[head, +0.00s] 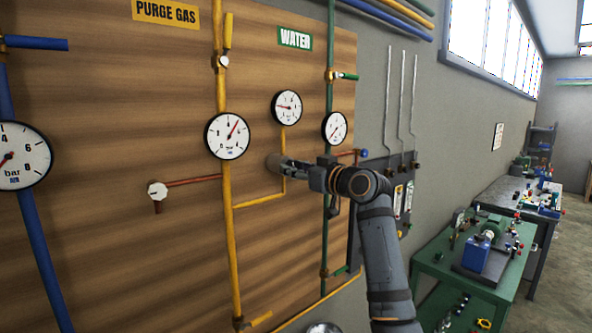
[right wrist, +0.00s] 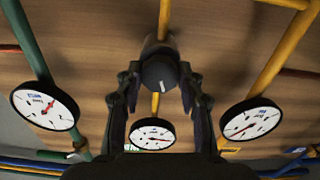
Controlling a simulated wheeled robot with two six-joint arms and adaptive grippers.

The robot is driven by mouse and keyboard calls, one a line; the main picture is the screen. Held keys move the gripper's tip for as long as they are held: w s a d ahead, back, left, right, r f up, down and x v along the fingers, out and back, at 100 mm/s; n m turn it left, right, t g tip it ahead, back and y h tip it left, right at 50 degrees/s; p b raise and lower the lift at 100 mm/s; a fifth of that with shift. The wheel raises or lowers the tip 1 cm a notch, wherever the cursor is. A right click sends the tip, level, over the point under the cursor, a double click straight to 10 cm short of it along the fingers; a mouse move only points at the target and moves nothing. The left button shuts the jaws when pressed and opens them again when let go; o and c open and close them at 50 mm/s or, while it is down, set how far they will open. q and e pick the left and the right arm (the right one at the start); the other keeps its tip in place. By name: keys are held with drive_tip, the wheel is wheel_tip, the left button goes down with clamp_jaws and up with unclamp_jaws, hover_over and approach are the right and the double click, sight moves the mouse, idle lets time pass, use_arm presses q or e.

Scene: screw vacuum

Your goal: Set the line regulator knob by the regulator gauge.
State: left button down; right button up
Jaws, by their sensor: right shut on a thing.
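The line regulator knob (right wrist: 158,72) is a dark round knob with a pale mark, on a brownish body in the yellow pipework. In the head view its body (head: 273,162) shows at the tip of my right gripper (head: 292,165). The small round gauge (head: 286,107) above the knob, on the yellow branch pipe, appears to be the regulator gauge. Its red needle points left and slightly up. The gauge also shows upside down in the right wrist view (right wrist: 152,134). My left gripper is out of view.
A larger gauge (head: 228,136) sits on the yellow pipe, and another gauge (head: 336,128) on the green pipe. A white round knob or dial (head: 157,190) stands out at left on a red-brown pipe. A green bench (head: 445,270) stands at right. My arm covers part of the board's right edge.

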drive_tip(key=m, duration=1.2)
drive_tip(key=shift+f, duration=0.1)
idle(0.4)
drive_tip(key=o, duration=1.2)
